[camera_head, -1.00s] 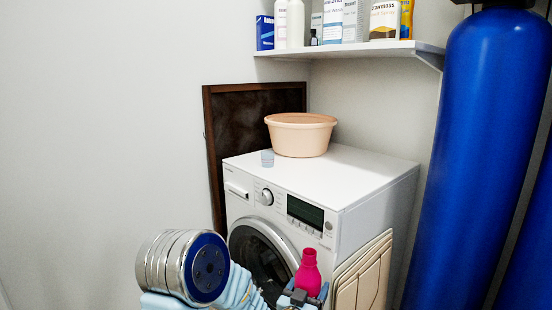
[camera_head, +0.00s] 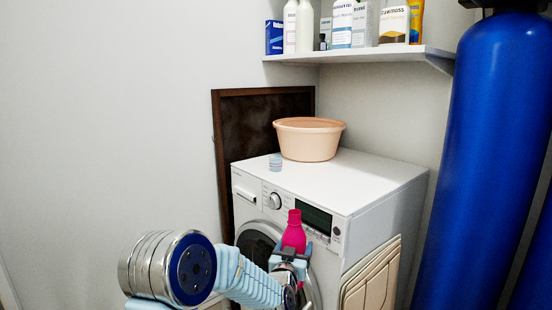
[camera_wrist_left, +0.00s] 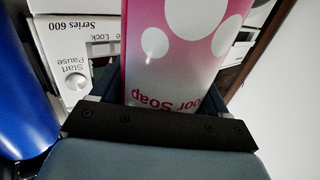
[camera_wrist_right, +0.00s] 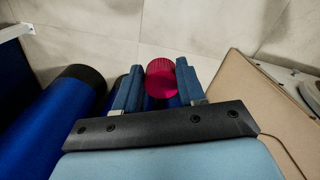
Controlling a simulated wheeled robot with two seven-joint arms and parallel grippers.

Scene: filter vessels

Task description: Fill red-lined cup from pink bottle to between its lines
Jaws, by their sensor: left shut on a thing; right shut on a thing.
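The pink bottle (camera_head: 293,236) stands roughly upright in my left gripper (camera_head: 290,256), in front of the washing machine's upper front. In the left wrist view the bottle's label (camera_wrist_left: 185,50), with white spots and "Soap" lettering, fills the space between the fingers. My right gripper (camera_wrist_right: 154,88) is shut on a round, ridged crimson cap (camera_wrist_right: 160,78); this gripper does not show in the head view. A small, clear bluish cup (camera_head: 275,163) stands on the washing machine's top near its front left edge, left of and beyond the bottle. Its lines are too small to make out.
A peach basin (camera_head: 309,140) stands behind the cup on the washing machine (camera_head: 375,178). A shelf (camera_head: 365,54) with bottles and boxes hangs above. Tall blue tanks (camera_head: 490,150) stand at right. A beige padded panel (camera_head: 370,278) leans at the machine's right side.

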